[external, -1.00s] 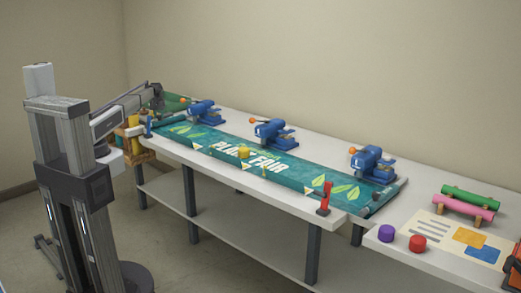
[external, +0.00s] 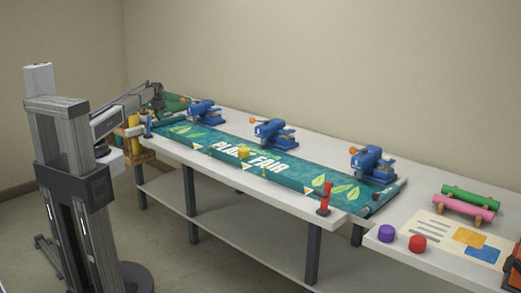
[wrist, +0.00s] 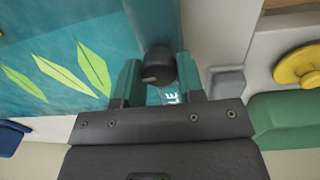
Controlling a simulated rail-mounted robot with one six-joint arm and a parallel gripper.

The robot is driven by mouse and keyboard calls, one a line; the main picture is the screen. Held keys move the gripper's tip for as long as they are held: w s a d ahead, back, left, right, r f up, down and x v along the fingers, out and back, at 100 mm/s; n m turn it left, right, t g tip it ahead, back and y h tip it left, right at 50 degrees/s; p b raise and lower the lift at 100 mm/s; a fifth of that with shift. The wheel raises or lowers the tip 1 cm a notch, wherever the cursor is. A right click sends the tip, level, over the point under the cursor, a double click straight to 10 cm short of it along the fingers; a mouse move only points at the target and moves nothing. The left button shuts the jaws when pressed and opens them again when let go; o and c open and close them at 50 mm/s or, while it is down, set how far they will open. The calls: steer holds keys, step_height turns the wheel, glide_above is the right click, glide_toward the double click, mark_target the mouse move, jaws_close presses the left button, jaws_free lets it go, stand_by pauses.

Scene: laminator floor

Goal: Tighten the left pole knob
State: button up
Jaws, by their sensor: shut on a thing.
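A teal banner (external: 215,145) with green leaves and white lettering lies along the white table; it also fills the upper left of the wrist view (wrist: 60,50). In the wrist view a dark round knob (wrist: 158,66) sits between the two fingers of my gripper (wrist: 158,75), at the banner's end. The fingers are shut on the knob from both sides. In the external view my gripper (external: 156,101) is over the far left end of the banner; the knob cannot be made out there.
Several blue machines with orange balls, one in the middle (external: 275,132), stand along the table's back. A yellow roll (external: 132,124) stands left of the table.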

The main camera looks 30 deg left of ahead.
steer(key=shift+m, duration=0.7)
steer(key=o, duration=0.9)
step_height(320, 180, up, 11)
steer(key=p, duration=1)
steer(key=shift+w+a+f+p, duration=0.1)
steer(key=shift+a+p, duration=0.05)
steer(key=shift+p, duration=0.25)
